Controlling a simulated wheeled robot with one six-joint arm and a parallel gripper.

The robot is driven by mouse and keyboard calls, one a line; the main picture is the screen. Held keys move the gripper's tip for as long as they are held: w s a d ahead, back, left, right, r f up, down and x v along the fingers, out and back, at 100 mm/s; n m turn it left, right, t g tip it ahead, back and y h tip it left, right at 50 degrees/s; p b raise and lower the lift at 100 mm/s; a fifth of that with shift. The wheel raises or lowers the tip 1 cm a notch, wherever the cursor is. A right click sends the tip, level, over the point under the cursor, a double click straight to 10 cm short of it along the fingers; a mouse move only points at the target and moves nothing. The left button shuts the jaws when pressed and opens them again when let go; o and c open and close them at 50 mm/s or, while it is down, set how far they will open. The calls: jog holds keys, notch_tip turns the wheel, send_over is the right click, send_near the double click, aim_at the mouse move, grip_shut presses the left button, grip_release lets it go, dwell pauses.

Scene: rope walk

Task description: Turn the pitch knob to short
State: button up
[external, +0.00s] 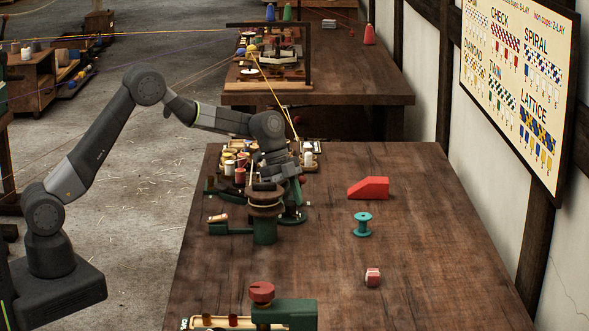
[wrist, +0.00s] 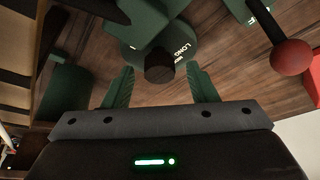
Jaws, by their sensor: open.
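The pitch knob (wrist: 159,68) is a short dark cylinder on a round dark green dial plate (wrist: 150,52), seen in the wrist view. I cannot read "short" or tell the knob's setting. My gripper (wrist: 160,84) is open, its green fingers on either side of the knob in the picture, with gaps on both sides. In the external view my gripper (external: 287,188) is over the green machine at the table's left edge, and the knob is hidden there.
A red ball-ended lever (wrist: 291,57) is right of the dial. On the table (external: 430,240) are a red wedge block (external: 370,188), a teal spool (external: 362,225) and a small red-and-white block (external: 373,277). Thread spools crowd behind the machine. The table's right side is mostly clear.

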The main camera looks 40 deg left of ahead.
jog(key=v, duration=1.3)
jog(key=shift+a+r, duration=0.2)
jog(key=shift+r, duration=0.1)
jog(key=x, duration=1.3)
jog(key=shift+d+f, duration=0.2)
jog(key=shift+f, duration=0.15)
